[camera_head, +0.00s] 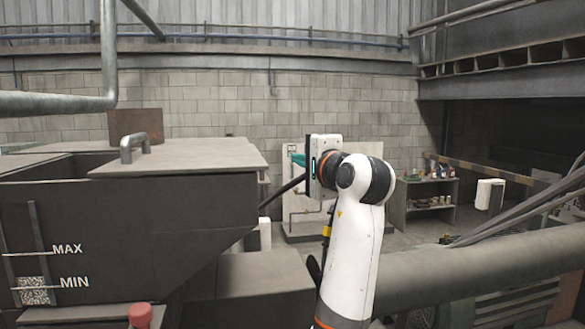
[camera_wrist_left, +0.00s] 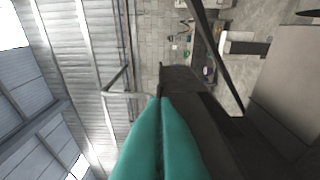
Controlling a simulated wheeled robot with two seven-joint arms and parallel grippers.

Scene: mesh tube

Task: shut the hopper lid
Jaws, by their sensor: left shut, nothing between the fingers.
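The hopper (camera_head: 120,215) is a large dark bin with MAX and MIN marks, at the left of the head view. Its lid (camera_head: 205,156) is a flat beige plate lying level over the right part of the top. A grey bar handle (camera_head: 134,146) stands up near the lid's left end. A dark opening (camera_head: 62,167) shows left of the lid. My left gripper (camera_head: 293,158) is to the right of the lid, apart from it, with teal fingers pointing left. The fingers are shut and empty in the left wrist view (camera_wrist_left: 160,100). My right gripper is not in view.
A thick grey pipe (camera_head: 90,101) hangs over the hopper's far left. A rusty brown panel (camera_head: 135,124) stands behind the lid. A red knob (camera_head: 140,314) is low in front. A large horizontal pipe (camera_head: 470,257) lies at the right. A shelf (camera_head: 430,199) stands far back.

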